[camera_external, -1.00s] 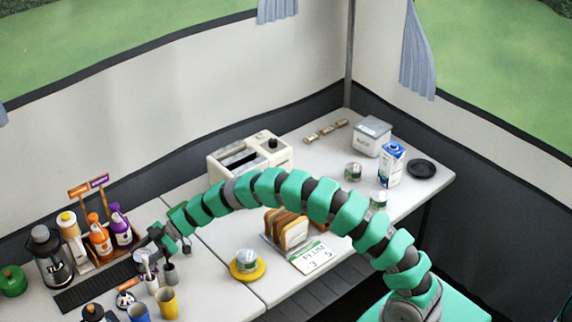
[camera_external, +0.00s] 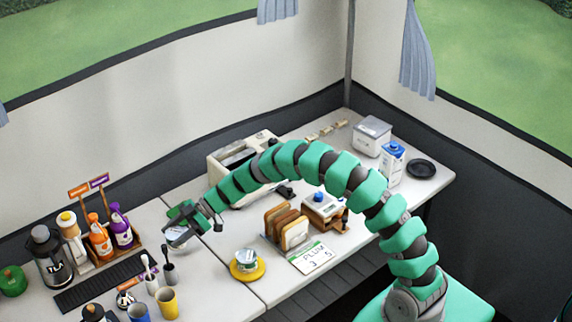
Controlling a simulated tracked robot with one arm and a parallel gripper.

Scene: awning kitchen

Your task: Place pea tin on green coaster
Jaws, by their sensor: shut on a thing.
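My gripper (camera_external: 189,228) is at the left end of my arm, over the left part of the table. It is shut on a small tin (camera_external: 176,238) with a pale label and a metal lid. The tin looks tilted, and its label is too small to read, so I cannot tell whether it is the pea tin. I cannot tell how high it is above the table. Another tin (camera_external: 246,257) stands on a yellow coaster (camera_external: 247,272), to the right of my gripper.
Sliced bread in a rack (camera_external: 288,228) and a wooden box with a blue knob (camera_external: 324,206) stand under my arm. A toaster (camera_external: 232,155) is behind it. Bottles (camera_external: 101,242), a yellow cup (camera_external: 167,302) and brushes (camera_external: 168,266) crowd the left. A black dish (camera_external: 421,168) lies far right.

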